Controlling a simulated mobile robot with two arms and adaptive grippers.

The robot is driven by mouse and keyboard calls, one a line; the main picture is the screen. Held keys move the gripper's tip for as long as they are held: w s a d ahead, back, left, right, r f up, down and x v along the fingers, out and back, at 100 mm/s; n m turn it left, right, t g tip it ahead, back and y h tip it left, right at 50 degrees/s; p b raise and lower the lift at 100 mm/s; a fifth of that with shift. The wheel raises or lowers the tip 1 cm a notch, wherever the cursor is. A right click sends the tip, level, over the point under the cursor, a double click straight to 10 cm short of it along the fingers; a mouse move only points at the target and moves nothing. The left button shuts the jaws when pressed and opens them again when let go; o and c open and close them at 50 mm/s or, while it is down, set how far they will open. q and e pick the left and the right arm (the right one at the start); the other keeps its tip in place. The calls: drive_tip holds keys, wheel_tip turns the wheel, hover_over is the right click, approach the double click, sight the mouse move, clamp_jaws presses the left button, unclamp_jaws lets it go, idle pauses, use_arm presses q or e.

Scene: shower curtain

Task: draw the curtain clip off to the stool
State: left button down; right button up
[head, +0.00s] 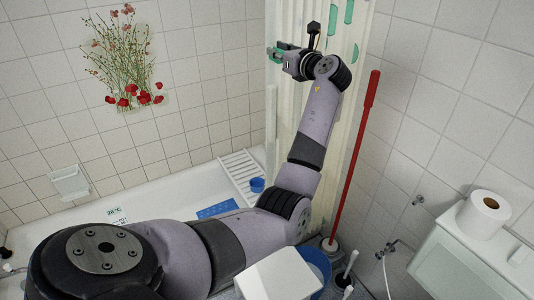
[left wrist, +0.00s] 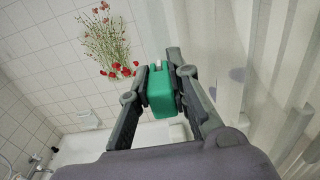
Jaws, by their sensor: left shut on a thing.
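My left gripper (head: 277,53) is up at the shower curtain (head: 314,100), at its left edge in the head view. It is shut on the green curtain clip (left wrist: 161,92), which sits between its two fingers in the left wrist view. The curtain hangs just to the right of the fingers there. In the head view the clip is mostly hidden by the gripper. The white stool (head: 279,277) stands low at the bottom middle, partly cut off by the frame. My right gripper is not in view.
A blue bucket (head: 318,265) is behind the stool. The bathtub (head: 170,196) holds a slatted rack (head: 240,172) and a blue cup (head: 257,185). A toilet roll (head: 484,213) sits on the cistern at the right.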

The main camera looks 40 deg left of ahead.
use_arm(q)
drive_tip(key=shift+s+d, duration=0.15)
drive_tip(key=shift+d, duration=0.35)
drive_tip(key=shift+d+r, duration=0.1)
drive_tip(key=shift+d, duration=0.15)
drive_tip(key=p+v, duration=0.2)
drive_tip(key=v, duration=0.2)
drive_tip(key=shift+s+d+p, duration=0.1)
drive_tip(key=shift+d+p, duration=0.1)
drive_tip(key=shift+p, duration=0.15)
drive_tip(key=p+v, duration=0.6)
drive_tip(key=v, duration=0.6)
drive_tip(key=shift+f, duration=0.45)
